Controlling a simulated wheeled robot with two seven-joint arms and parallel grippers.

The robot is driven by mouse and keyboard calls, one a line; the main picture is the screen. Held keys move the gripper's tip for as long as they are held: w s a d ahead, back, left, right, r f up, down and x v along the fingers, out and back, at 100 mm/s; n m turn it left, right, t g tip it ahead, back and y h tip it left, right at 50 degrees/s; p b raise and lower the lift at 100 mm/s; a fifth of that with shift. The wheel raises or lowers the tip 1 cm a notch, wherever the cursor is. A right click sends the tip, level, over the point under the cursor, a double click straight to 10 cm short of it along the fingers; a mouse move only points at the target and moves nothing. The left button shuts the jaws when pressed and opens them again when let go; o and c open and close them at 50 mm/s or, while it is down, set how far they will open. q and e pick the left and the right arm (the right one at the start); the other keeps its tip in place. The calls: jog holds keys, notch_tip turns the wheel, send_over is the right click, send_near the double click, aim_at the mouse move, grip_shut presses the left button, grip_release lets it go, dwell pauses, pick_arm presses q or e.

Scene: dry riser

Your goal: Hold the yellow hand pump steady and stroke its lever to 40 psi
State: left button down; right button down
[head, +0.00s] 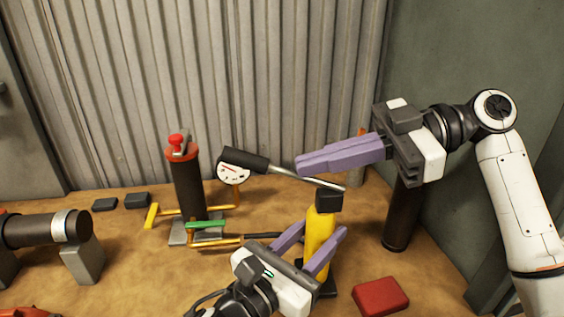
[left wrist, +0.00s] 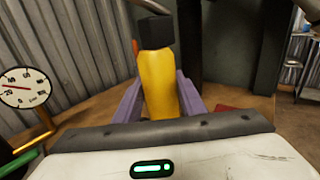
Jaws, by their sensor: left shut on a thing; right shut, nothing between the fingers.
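The yellow hand pump (head: 318,232) stands upright with a black head (head: 328,201). My left gripper (head: 318,246) is shut on the pump's body, one purple finger on each side. The left wrist view also shows the yellow body (left wrist: 158,85) between the fingers. The lever, a grey rod (head: 295,177) with a black grip (head: 243,159), slopes up and left from the head. My right gripper (head: 300,165) is shut and empty, its fingertips close to the rod; touching cannot be told. The gauge (head: 235,173) is white; its needle points left in the left wrist view (left wrist: 22,87), exact reading unclear.
A dark cylinder with a red top (head: 187,185) stands behind left, with orange piping and a green handle (head: 206,224). A red block (head: 381,296) lies right of the pump. A dark post (head: 401,215) stands behind it. A horizontal pipe (head: 40,229) is far left.

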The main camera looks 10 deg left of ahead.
aim_at(270, 164)
dwell(0.4)
jog(key=shift+d+y, duration=0.25)
jog(key=shift+y, duration=0.45)
jog(key=d+y, duration=0.1)
jog(key=y, duration=0.1)
jog(key=d+y, duration=0.1)
jog(key=shift+w+d+r+g, duration=0.3)
jog(key=shift+w+r+g, duration=0.05)
jog(key=shift+w+g, duration=0.05)
jog(key=x, duration=1)
jog(key=shift+r, duration=0.2)
